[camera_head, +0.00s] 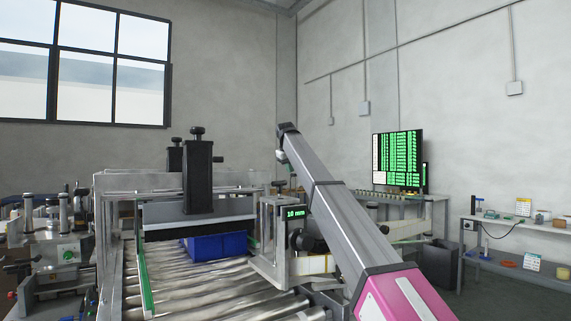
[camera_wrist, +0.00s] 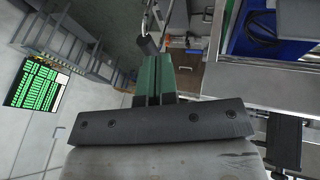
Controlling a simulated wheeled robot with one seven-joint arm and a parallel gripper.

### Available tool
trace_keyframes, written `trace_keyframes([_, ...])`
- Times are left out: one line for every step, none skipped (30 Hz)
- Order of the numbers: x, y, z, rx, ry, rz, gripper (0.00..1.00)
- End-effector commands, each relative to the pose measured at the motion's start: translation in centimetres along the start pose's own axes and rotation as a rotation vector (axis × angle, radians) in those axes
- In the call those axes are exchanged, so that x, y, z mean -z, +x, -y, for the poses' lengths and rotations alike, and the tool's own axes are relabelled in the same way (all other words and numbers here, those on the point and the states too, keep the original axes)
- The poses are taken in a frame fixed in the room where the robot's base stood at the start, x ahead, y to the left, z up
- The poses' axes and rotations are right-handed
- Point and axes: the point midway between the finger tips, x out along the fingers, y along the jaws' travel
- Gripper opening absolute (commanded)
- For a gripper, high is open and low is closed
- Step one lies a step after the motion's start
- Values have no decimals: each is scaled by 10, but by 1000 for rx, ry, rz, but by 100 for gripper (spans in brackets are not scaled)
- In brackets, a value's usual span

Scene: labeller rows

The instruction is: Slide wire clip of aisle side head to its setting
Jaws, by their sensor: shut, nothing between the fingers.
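In the head view a labelling head with a small display reading 10 mm (camera_head: 294,212) stands at the right side of the roller conveyor. I cannot make out a wire clip on it for certain. In the wrist view my gripper (camera_wrist: 153,62) has its green fingers shut together with nothing between them. A black cylindrical knob (camera_wrist: 147,44) on a thin bright rod shows just beyond the fingertips; I cannot tell whether they touch it. In the head view my arm covers part of the head's right side, and my gripper cannot be made out there.
A blue box (camera_head: 217,245) lies on the conveyor rollers (camera_head: 190,276), under a black column (camera_head: 198,177). A green-lit board (camera_head: 398,158) stands behind. A bench (camera_head: 515,225) stands at the right. Metal framing (camera_wrist: 262,78) lies close at the right of the wrist view.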

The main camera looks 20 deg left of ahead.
Motion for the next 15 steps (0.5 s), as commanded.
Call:
trace_keyframes([-1,2,-2,0,1,0,0])
trace_keyframes([-1,3,-3,0,1,0,0])
trace_keyframes([-1,4,-4,0,1,0,0])
trace_keyframes([-1,5,-4,0,1,0,0])
trace_keyframes([-1,5,-4,0,0,0,0])
trace_keyframes([-1,5,-5,0,0,0,0])
trace_keyframes([-1,5,-5,0,0,0,0])
trace_keyframes([-1,5,-5,0,0,0,0])
trace_keyframes([-1,5,-5,0,0,0,0])
trace_keyframes([-1,5,-5,0,0,0,0])
trace_keyframes([-1,5,-4,0,0,0,0])
trace_keyframes([-1,5,-4,0,0,0,0])
trace_keyframes([-1,5,-4,0,0,0,0])
trace_keyframes([-2,5,-4,0,0,0,0])
trace_keyframes([-2,6,-4,1,0,0,0])
